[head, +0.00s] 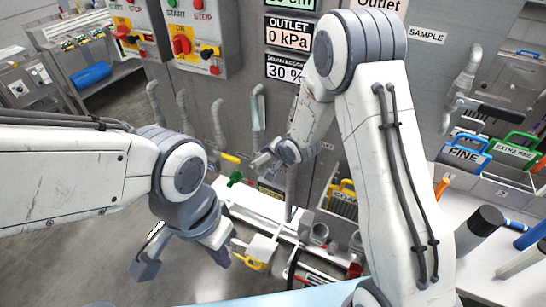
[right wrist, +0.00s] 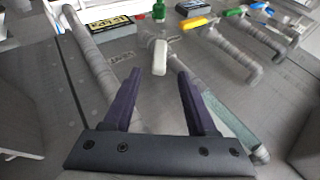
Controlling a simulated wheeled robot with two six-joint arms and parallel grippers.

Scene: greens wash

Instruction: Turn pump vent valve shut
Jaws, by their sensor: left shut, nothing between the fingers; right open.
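A valve with a white handle (right wrist: 161,57) shows in the right wrist view, beside a panel label (right wrist: 122,59) that seems to read VENT. My right gripper (right wrist: 159,75) is open, with the white handle seen between and just past its fingertips. Contact cannot be told. In the head view my right gripper (head: 260,160) is close to the grey panel, and the white handle cannot be made out there.
A grey pipe (right wrist: 90,45) runs left of my right gripper. A green handle (right wrist: 158,11) and a yellow handle (right wrist: 192,23) are beyond it. In the head view, control boxes (head: 201,38) are on the panel, and a bin with a blue handle (head: 464,155) stands at the right.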

